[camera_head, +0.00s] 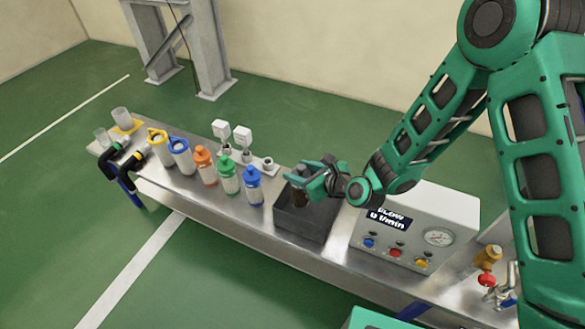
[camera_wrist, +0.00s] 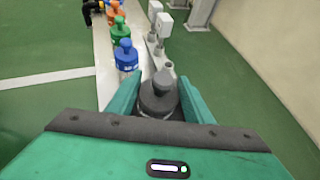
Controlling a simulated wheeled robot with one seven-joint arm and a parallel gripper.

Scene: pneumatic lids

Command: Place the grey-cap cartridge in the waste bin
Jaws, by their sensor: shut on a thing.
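The grey-cap cartridge (camera_wrist: 160,98) is held between the two green fingers of my gripper (camera_wrist: 158,95) in the wrist view, with its dark grey cap toward the camera. In the head view my gripper (camera_head: 312,183) is above the dark open bin (camera_head: 308,221) on the bench, and the cartridge's dark body (camera_head: 299,193) shows below the fingers, mostly hidden. I cannot tell whether the cartridge touches the bin's inside. The bin is the likely waste bin; no label on it is readable.
Orange (camera_head: 204,165), green (camera_head: 228,175) and blue (camera_head: 253,186) capped bottles stand left of the bin on the metal bench. A grey flow box (camera_head: 425,220) with buttons and a gauge stands close on its right. White fittings (camera_head: 242,137) stand behind the bottles.

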